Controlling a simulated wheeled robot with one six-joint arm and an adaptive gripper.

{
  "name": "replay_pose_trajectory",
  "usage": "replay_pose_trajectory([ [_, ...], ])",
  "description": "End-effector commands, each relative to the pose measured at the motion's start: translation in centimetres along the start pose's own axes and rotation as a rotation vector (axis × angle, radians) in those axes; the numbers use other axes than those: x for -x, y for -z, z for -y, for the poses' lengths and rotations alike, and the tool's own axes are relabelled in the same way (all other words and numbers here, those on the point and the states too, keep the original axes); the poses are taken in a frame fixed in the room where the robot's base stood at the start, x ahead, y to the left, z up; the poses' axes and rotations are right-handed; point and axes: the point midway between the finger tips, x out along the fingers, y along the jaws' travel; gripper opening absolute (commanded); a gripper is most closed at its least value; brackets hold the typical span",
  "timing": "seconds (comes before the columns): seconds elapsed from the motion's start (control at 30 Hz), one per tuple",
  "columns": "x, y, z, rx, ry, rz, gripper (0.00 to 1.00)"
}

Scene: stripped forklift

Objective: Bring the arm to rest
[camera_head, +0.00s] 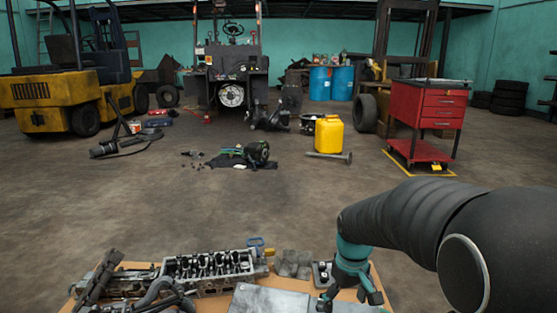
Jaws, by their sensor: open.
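My arm enters from the right edge and reaches down over the right end of a workbench (384,308). My gripper (345,302) is teal and dark, points down, and is open. Its fingers are close to the bench's right side, next to a small metal part (322,274). I see nothing between the fingers. The fingertips are near the bottom edge of the view, and I cannot tell whether they touch anything.
On the bench lie a cylinder head (208,267), a flat metal plate (268,300) and dark pipes (150,296). Beyond stand a yellow canister (328,133), a red tool cart (424,112) and a yellow forklift (50,100).

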Motion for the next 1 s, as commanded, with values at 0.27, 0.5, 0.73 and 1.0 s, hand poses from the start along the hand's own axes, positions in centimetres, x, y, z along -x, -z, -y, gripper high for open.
replay_pose_trajectory([
  [0.27,4.2,-7.0,2.5,-0.262,-0.021,-0.097,0.82],
  [0.5,6.4,-12.5,4.4,-0.349,-0.033,-0.192,0.82],
  [0.73,8.2,-16.7,5.9,-0.345,-0.053,-0.306,0.82],
  [1.0,11.1,-18.4,6.5,-0.341,-0.076,-0.438,0.82],
])
